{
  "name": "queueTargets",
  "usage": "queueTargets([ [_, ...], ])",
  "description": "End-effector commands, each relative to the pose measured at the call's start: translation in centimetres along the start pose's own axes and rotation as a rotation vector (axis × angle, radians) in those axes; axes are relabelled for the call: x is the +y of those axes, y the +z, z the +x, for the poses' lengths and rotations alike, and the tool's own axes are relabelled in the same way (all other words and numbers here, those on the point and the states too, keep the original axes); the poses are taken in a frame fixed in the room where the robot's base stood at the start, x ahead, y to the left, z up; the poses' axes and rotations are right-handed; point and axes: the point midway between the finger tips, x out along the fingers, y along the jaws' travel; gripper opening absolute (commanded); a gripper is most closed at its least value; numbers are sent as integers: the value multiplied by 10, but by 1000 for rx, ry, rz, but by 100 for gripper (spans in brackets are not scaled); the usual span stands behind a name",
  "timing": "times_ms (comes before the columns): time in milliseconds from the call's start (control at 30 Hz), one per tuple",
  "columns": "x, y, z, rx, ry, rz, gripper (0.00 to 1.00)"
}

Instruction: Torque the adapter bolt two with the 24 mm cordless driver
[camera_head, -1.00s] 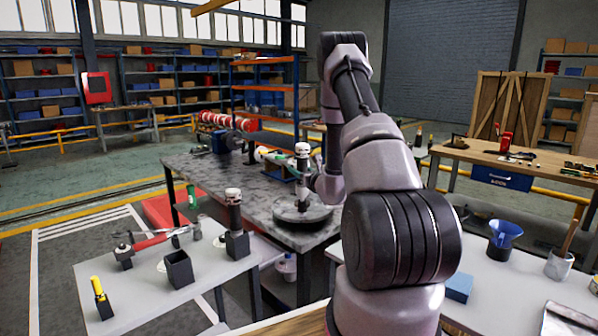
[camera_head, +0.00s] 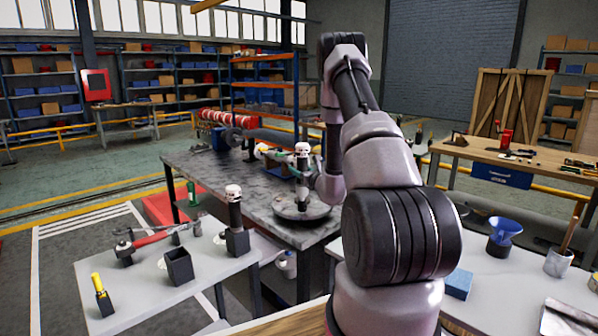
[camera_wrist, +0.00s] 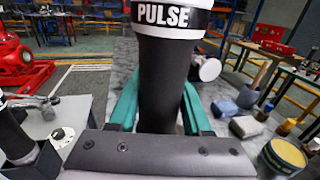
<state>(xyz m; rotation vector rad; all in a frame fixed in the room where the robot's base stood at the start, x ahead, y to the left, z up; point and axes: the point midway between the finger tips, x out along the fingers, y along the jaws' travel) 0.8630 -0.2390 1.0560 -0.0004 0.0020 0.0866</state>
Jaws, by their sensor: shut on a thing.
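My gripper (camera_wrist: 160,112) has teal fingers, shut on the dark body of a cordless driver (camera_wrist: 165,75) with a white and black band reading PULSE. In the head view this held driver (camera_head: 303,168) stands roughly upright over the grey workbench, above or beside a round grey plate (camera_head: 288,211); I cannot tell whether they touch. The 24 mm size is not readable. My arm hides part of the bench. The driver's lower end and adapter bolt two cannot be made out. A second, similar driver (camera_head: 235,212) stands in a holder on the left table; one also shows in the wrist view (camera_wrist: 12,135).
The white left table (camera_head: 130,318) carries an empty dark square holder (camera_head: 179,266), a yellow-handled tool (camera_head: 100,292) and a red-handled tool (camera_head: 152,240). On the right, a table holds a blue funnel cup (camera_head: 503,235) and a blue block (camera_head: 458,284). Red and dark machinery (camera_head: 220,120) lies behind the bench.

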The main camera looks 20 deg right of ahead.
Motion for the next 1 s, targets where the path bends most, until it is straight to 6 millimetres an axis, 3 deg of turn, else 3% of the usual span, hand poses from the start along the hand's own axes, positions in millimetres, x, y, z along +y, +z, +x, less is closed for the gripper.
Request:
queueTargets([
  [1000,0,-4,0,-3,-1,0,0],
])
